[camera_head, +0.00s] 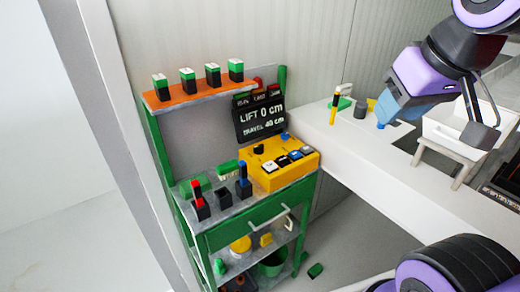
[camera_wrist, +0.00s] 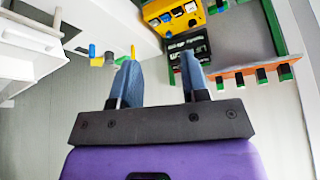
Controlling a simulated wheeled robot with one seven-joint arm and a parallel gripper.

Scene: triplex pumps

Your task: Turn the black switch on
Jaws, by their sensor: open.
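A yellow control box (camera_head: 268,179) sits on the right of the green cart's top. Its sloped face carries a row of small switches with dark, blue and white parts. A black knob (camera_head: 259,149) stands behind the row at the left. Which part is the black switch, and its position, are too small to tell. In the wrist view the yellow box (camera_wrist: 157,10) is upside down at the top, beyond the fingers. My gripper (camera_wrist: 158,75) is open and empty, with blue fingers apart. In the head view my gripper (camera_head: 383,112) is above the white counter, right of the box and apart from it.
The green cart (camera_head: 240,233) has a black lift display (camera_head: 258,118) behind the box and an orange shelf (camera_head: 200,94) with several green-and-black blocks. Red and blue upright handles stand left of the box. A white counter (camera_head: 350,155) with small items and a white bin (camera_head: 455,135) lies right.

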